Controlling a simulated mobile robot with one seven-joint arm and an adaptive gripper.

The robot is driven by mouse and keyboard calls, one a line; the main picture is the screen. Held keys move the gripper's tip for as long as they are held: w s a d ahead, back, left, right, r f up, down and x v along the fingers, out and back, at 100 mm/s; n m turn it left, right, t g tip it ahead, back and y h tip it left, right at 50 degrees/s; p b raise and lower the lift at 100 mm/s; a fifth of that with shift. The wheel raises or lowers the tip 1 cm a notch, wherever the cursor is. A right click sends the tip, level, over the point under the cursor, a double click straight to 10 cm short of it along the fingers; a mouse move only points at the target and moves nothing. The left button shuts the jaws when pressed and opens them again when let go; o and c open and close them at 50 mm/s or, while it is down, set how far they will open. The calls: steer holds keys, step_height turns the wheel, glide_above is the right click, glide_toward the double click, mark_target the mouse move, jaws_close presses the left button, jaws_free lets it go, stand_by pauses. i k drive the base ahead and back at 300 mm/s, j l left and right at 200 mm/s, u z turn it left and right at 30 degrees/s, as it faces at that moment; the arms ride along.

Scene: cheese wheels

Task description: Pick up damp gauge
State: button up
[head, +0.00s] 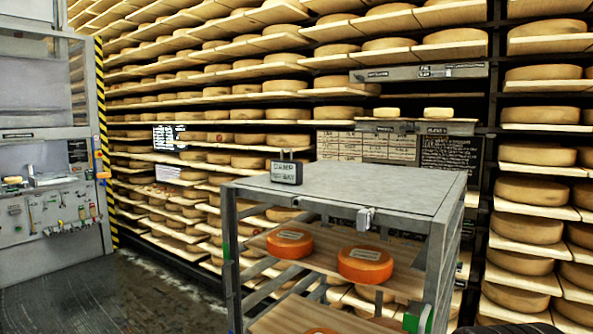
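The damp gauge (286,170) appears to be the small dark box with a pale lettered face and a handle-like top. It stands upright on the grey metal top (375,185) of a cart, near its back left corner. Nothing touches it from the sides. The lettering is only partly legible. My gripper is not in view. A dark shape shows at the bottom right edge, and I cannot tell what it is.
The cart's metal frame (437,275) stands in front, with orange cheese wheels (289,242) on its wooden shelf below. Racks of cheese wheels (531,191) fill the back and right. A grey tool cabinet (50,150) stands at left. The floor (110,300) at left is clear.

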mark_target(283, 172)
steer(key=i+j+z, duration=0.1)
steer(key=i+j, duration=0.3)
steer(key=i+j+z, duration=0.15)
steer(key=i+j, duration=0.25)
steer(key=i+j+z, duration=0.1)
steer(key=i+j, duration=0.25)
steer(key=j, duration=0.2)
